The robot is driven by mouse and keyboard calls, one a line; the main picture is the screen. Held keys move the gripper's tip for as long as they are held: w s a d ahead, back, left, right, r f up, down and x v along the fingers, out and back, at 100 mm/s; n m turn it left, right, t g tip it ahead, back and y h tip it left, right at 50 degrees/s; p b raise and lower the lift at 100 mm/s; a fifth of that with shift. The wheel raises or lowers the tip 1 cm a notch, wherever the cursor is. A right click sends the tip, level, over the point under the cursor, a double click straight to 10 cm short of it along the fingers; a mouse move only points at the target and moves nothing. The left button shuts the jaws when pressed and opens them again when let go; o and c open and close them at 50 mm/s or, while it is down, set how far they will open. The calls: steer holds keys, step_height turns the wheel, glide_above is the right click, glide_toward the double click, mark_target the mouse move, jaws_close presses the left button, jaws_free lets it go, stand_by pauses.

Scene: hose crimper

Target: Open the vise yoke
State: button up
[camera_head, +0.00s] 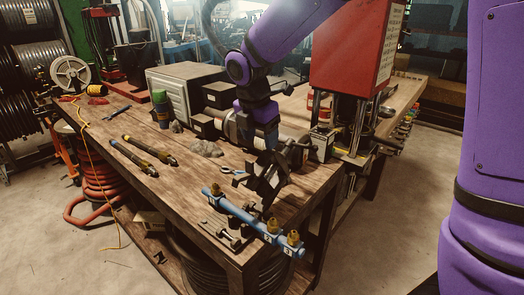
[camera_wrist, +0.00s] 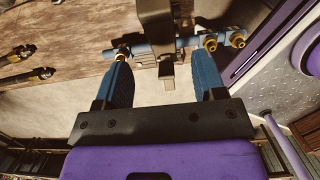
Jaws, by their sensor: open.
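The dark metal vise (camera_head: 268,186) stands near the front edge of the wooden workbench. In the wrist view its brownish-grey metal yoke (camera_wrist: 156,28) comes down from the top edge, and a narrower end reaches between my fingers. My gripper (camera_wrist: 158,68) has two blue fingers spread wide apart, with a visible gap on each side of the metal part. In the head view my gripper (camera_head: 266,150) points down just above the vise, and its fingertips are hard to make out against the dark metal. I cannot tell from these views whether the yoke is latched.
A blue pipe (camera_head: 235,212) with brass fittings lies along the bench's front edge, beside the vise. Two dark hose pieces (camera_head: 143,155) lie to the left. A red press (camera_head: 352,50) stands at the right. The bench's front left is mostly clear.

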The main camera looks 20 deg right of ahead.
step_height(320, 180, up, 2)
steer(key=shift+s+a+r, duration=0.1)
steer(key=shift+a, duration=0.05)
stand_by(0.3)
steer(key=s+d+r+m+t, duration=0.1)
steer(key=s+d+r+m, duration=0.35)
steer(key=s+m, duration=0.25)
steer(key=s+d+r+m+t, duration=0.1)
steer(key=s+d+r+m, duration=0.3)
steer(key=s+d+m, duration=0.15)
steer(key=s+d+m+t+y, duration=0.1)
steer(key=s+d+m, duration=0.3)
steer(key=s+m, duration=0.8)
steer(key=shift+s+d+t+y, duration=0.2)
steer(key=shift+s+t+y, duration=0.2)
steer(key=shift+s+t, duration=0.15)
